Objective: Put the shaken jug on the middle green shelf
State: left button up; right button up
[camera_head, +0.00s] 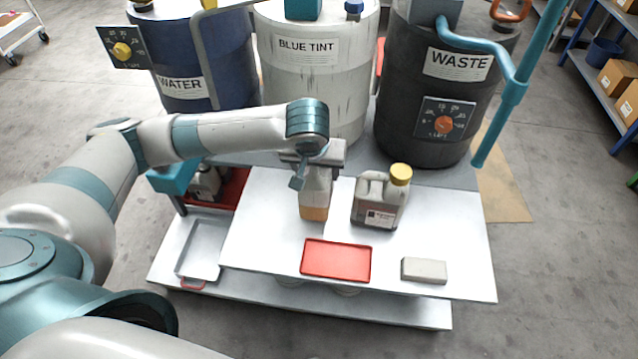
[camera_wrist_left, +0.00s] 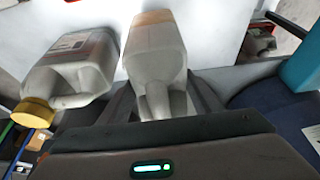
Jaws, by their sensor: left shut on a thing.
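A pale jug with an orange lower part (camera_head: 315,200) is over the white table, in front of the blue tint drum. My left gripper (camera_head: 313,158) is shut on its upper part. In the left wrist view the held jug (camera_wrist_left: 155,55) has its handle end between my fingers (camera_wrist_left: 165,105). I cannot tell whether its base touches the table. A second jug (camera_head: 381,203), with a yellow cap and dark contents, stands upright just right of it; it also shows in the left wrist view (camera_wrist_left: 75,72). No middle green shelf can be made out. My right gripper is not in view.
A red tray (camera_head: 336,261) and a beige block (camera_head: 424,270) lie near the front of the white table (camera_head: 455,235). Water (camera_head: 205,60), blue tint (camera_head: 318,80) and waste (camera_head: 435,90) drums stand behind. A teal pipe (camera_head: 500,120) stands at right.

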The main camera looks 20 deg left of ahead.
pick_arm(q)
jog(key=shift+f, duration=0.1)
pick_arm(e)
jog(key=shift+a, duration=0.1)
pick_arm(q)
jog(key=shift+f+b, duration=0.3)
jog(key=shift+f, duration=1.6)
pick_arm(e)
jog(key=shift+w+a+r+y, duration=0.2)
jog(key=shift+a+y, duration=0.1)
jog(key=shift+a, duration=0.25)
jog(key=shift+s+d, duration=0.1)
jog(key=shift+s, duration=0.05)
pick_arm(q)
jog(key=o, duration=1.4)
jog(key=shift+f, duration=0.1)
jog(key=shift+o, duration=0.7)
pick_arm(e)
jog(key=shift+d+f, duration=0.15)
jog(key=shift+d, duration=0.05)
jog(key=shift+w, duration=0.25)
